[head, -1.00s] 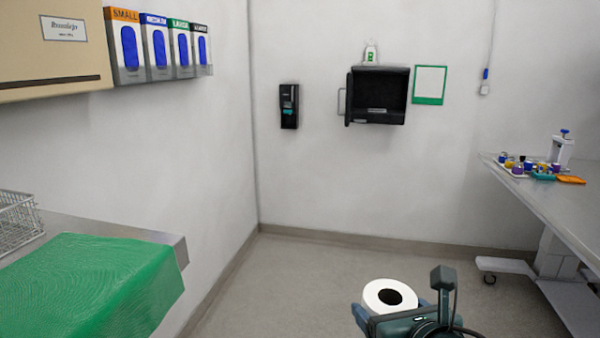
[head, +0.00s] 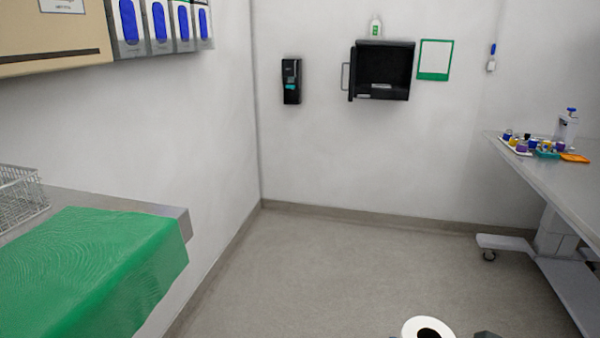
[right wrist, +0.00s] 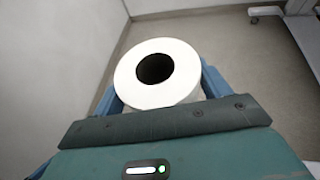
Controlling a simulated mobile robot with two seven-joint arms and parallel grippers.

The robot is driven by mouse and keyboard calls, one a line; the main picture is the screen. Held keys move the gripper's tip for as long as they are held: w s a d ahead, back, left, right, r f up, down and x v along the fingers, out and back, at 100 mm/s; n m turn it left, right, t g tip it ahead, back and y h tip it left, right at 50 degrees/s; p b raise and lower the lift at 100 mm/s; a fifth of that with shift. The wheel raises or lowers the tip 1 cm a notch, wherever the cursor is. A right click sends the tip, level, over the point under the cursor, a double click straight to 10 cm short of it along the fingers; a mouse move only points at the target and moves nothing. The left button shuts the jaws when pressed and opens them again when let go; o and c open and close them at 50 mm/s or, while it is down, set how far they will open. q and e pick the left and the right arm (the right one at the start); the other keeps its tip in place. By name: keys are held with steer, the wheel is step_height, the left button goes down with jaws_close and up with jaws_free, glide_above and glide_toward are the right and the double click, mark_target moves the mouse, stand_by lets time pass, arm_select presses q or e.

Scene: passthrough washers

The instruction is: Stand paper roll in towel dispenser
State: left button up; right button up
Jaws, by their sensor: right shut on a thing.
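The white paper roll (head: 412,328) shows at the bottom edge of the head view, its dark core hole facing up. In the right wrist view the roll (right wrist: 185,58) stands between the blue fingers of my right gripper (right wrist: 160,92), which is shut on it. The black towel dispenser (head: 383,70) hangs on the back wall. It is open at the front, with a dark hollow inside and a wire handle at its left. The roll is well below and in front of the dispenser. My left gripper is not in view.
A black soap dispenser (head: 291,82) hangs left of the towel dispenser, and a green-framed sheet (head: 435,60) hangs right of it. A counter with a green drape (head: 90,270) is at left, a wheeled table (head: 560,190) at right. The floor (head: 330,260) between is clear.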

stand_by(0.3)
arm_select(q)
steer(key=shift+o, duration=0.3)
arm_select(e)
steer(key=w+a+r+n+g+y, duration=0.2)
steer(key=a+n+g+y, duration=0.1)
steer(key=a+n+y, duration=0.3)
steer(key=w+a+r+n+g+y, duration=0.2)
steer(key=a+n+g+y, duration=0.2)
steer(key=a, duration=0.7)
steer(key=shift+w+a+r+n+y, duration=0.25)
steer(key=shift+r+n+y, duration=0.15)
steer(key=shift+n+y, duration=0.8)
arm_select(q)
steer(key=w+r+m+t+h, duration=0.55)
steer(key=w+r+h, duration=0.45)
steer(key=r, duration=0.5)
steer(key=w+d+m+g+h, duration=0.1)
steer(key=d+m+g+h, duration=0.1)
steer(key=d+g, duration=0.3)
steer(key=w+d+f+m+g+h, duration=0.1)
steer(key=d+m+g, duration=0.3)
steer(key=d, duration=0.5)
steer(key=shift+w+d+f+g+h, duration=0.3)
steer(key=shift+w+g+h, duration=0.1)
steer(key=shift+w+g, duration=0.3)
